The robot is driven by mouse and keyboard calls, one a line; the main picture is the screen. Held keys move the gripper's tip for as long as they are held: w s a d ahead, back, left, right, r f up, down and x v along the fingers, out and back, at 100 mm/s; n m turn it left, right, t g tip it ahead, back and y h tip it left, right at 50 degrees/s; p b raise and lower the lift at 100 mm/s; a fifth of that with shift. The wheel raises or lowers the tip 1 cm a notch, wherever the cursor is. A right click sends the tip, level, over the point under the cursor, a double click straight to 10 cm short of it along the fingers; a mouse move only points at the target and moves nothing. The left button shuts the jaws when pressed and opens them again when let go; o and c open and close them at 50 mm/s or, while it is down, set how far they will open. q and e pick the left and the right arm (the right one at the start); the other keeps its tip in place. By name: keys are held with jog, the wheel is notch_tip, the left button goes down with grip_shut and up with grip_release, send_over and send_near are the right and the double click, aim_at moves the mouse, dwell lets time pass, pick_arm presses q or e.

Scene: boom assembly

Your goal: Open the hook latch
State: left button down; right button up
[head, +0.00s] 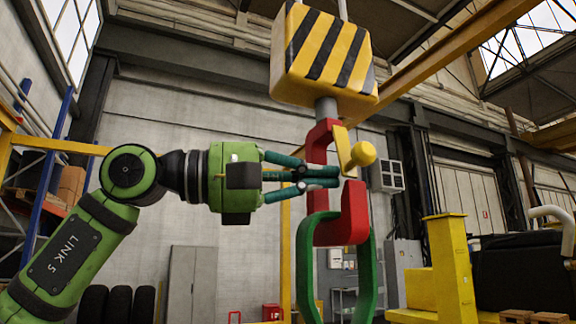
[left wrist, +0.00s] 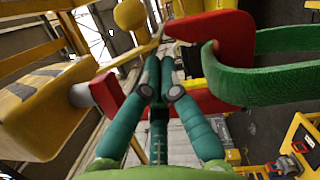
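The red hook (head: 354,212) hangs under a block with yellow and black stripes (head: 325,55). Its yellow latch (head: 343,147), with a round knob (head: 363,153), lies across the hook's mouth. In the left wrist view the knob (left wrist: 131,14) is at the top and the red hook (left wrist: 222,38) is right of it. My left gripper (head: 337,177) reaches in from the left at the hook's opening, just below the knob. In the left wrist view its fingertips (left wrist: 160,68) are together, close to the latch bar. I cannot tell whether they touch it. My right gripper is out of view.
A green sling (head: 364,275) hangs through the bottom of the hook, below my left gripper. A yellow post (head: 449,262) stands at the right. Tyres (head: 118,304) and a grey cabinet (head: 192,283) are in the background. The space left of the hook, above my arm, is clear.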

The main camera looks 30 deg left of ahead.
pick_arm(q)
jog(key=shift+w+d, duration=0.15)
jog(key=shift+w, duration=0.1)
jog(key=shift+w+f, duration=0.15)
jog(key=shift+w, duration=0.05)
jog(key=shift+s, duration=0.1)
jog(key=n+b, duration=0.1)
jog(key=s+d+n+t+b, duration=0.1)
jog(key=n+b, duration=0.1)
jog(key=shift+d, duration=0.15)
jog(key=shift+s, duration=0.1)
dwell(0.3)
